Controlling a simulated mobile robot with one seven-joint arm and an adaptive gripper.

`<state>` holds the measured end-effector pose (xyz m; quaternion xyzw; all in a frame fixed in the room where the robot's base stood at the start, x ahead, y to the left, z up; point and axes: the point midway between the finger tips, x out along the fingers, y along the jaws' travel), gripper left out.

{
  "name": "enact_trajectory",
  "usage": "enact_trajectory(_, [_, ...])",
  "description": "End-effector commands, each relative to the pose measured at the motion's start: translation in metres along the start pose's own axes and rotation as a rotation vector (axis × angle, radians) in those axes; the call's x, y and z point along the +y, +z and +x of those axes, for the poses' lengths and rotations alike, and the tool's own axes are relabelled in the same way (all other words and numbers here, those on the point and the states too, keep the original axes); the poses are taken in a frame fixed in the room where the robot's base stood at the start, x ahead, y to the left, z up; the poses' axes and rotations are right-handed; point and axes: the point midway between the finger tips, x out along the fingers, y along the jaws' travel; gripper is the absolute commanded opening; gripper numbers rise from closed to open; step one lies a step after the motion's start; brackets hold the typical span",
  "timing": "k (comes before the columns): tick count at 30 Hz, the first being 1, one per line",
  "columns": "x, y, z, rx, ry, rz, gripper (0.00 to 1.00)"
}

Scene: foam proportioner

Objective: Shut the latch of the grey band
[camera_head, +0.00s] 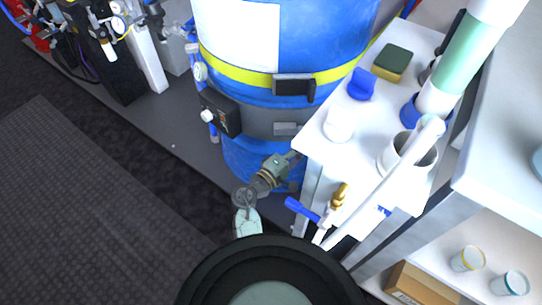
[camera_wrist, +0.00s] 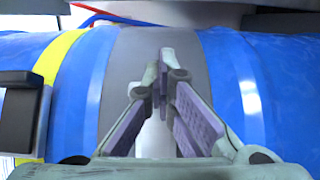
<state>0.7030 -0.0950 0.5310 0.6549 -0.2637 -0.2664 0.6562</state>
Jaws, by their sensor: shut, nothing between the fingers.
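The grey band (camera_head: 256,122) runs around the lower part of the upright blue drum (camera_head: 237,98). Its latch (camera_head: 285,129) is a small lighter grey plate on the band's front in the head view; I cannot tell how far it stands off. My gripper (camera_head: 294,156) is below the latch in the head view, pointing at the drum. In the wrist view my gripper (camera_wrist: 162,72) has its fingertips together and empty, in front of the grey band (camera_wrist: 190,50). A pale piece shows between the finger bases there; I cannot tell if it is the latch.
A yellow band (camera_head: 240,74) with a black latch (camera_head: 293,86) sits above the grey band. A black box (camera_head: 221,113) is left of it. A white bench (camera_head: 385,100) with a sponge (camera_head: 392,63) and cups stands close on the right. Dark floor (camera_head: 90,200) at left is clear.

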Motion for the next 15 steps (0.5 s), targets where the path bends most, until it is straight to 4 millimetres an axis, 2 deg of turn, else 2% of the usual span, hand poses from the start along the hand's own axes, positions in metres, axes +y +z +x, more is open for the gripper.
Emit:
enact_trajectory(1, [0.007, 0.001, 0.008, -0.004, 0.010, 0.009, 0.00])
enact_trajectory(5, [0.020, 0.001, 0.007, -0.004, 0.012, 0.011, 0.00])
enact_trajectory(12, [0.070, 0.001, 0.003, -0.001, 0.018, 0.012, 0.00])
enact_trajectory(15, [0.085, 0.001, 0.001, 0.000, 0.013, 0.009, 0.00])
